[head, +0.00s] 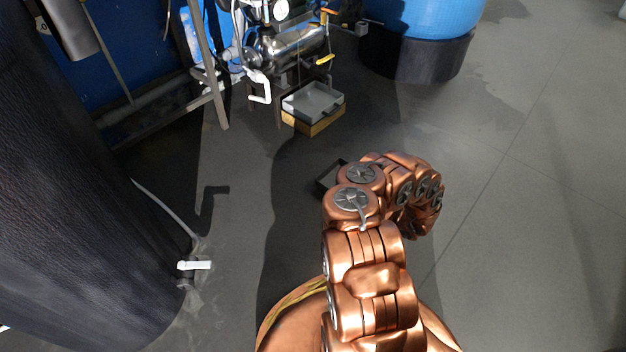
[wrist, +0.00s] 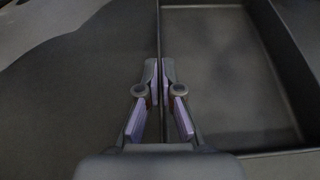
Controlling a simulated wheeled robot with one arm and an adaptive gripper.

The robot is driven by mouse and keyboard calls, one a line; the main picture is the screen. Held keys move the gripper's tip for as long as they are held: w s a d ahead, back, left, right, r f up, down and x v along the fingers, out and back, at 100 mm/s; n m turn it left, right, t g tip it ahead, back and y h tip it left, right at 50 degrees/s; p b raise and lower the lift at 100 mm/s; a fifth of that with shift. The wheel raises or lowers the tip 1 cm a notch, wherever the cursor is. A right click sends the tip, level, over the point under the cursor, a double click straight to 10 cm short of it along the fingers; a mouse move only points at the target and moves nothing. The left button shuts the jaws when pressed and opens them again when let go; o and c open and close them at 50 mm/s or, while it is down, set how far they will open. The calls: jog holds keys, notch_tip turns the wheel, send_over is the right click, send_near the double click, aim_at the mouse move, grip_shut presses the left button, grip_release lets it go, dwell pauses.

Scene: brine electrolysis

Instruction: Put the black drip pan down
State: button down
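The black drip pan (wrist: 285,55) fills the right side of the wrist view. It is a shallow, empty rectangular tray with upright walls. In the head view only a corner of the pan (head: 327,178) shows beside my arm; the rest is hidden behind the arm. My gripper (wrist: 160,68) is shut on the pan's left wall, with one finger on each side of the thin rim. In the head view the gripper's fingers are hidden by my arm. The pan looks roughly level. I cannot tell whether its underside touches the floor.
A grey tray (head: 313,101) sits on a yellow-brown box (head: 316,123) below metal piping. A blue tank on a black base (head: 415,57) stands behind. A large dark vessel (head: 70,190) with a white-handled valve (head: 194,265) is at left. Grey floor (head: 530,200) at right is clear.

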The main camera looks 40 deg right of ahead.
aim_at(320, 183)
jog(key=shift+s+f, duration=0.2)
jog(key=shift+s, duration=0.05)
jog(key=shift+w+f, duration=0.1)
jog(key=shift+w, duration=0.15)
jog(key=w+b, duration=0.2)
jog(key=w, duration=0.3)
jog(key=w+a+f+b, duration=0.1)
jog(key=w+b, duration=0.1)
jog(key=w, duration=0.3)
jog(key=w+a+b, duration=0.1)
jog(key=w+b, duration=0.1)
jog(key=w, duration=0.3)
jog(key=shift+a+f, duration=0.15)
jog(key=shift+w+f+b, duration=0.1)
jog(key=shift+f+b, duration=1)
jog(key=shift+f, duration=0.65)
jog(key=shift+f, duration=0.15)
jog(key=c, duration=1.3)
grip_release()
